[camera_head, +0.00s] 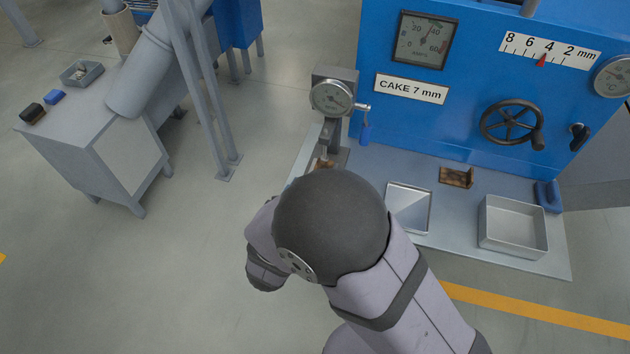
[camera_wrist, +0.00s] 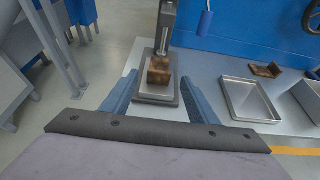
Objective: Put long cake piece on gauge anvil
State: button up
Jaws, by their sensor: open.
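A brown cake piece (camera_wrist: 159,72) sits on the gauge anvil (camera_wrist: 155,96), below the gauge's stem; I cannot tell whether the stem touches it. In the head view a little of this piece (camera_head: 323,163) shows beside my arm, which hides most of the anvil. My gripper (camera_wrist: 160,78) is open, with its two blue fingers apart on either side of the piece and no clear contact. The dial gauge (camera_head: 331,98) stands above. Another brown cake piece (camera_head: 456,177) lies on the bench; it also shows in the wrist view (camera_wrist: 266,70).
A shallow square tray (camera_head: 429,211) and a deeper metal tray (camera_head: 541,238) stand on the bench (camera_head: 485,190) to the right. The blue machine (camera_head: 470,105) rises behind, with a handwheel (camera_head: 511,122). A blue lever (camera_head: 366,133) hangs beside the gauge.

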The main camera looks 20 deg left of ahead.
jog(key=shift+v, duration=2.75)
jog(key=w+d+m+g+h, duration=0.2)
jog(key=d+m+g+h, duration=0.7)
jog(key=d, duration=1)
jog(key=s+d+m+g+y, duration=0.2)
jog(key=s+d+m+y, duration=0.2)
jog(key=m, duration=0.9)
jog(key=s+d+f+m+g+y, duration=0.1)
jog(key=s+d+m+y, duration=0.4)
jog(key=m, duration=0.9)
jog(key=shift+s+d+f+g, duration=0.15)
jog(key=shift+d+f+g, duration=0.2)
jog(key=shift+d+g, duration=0.55)
jog(key=shift+d, duration=0.1)
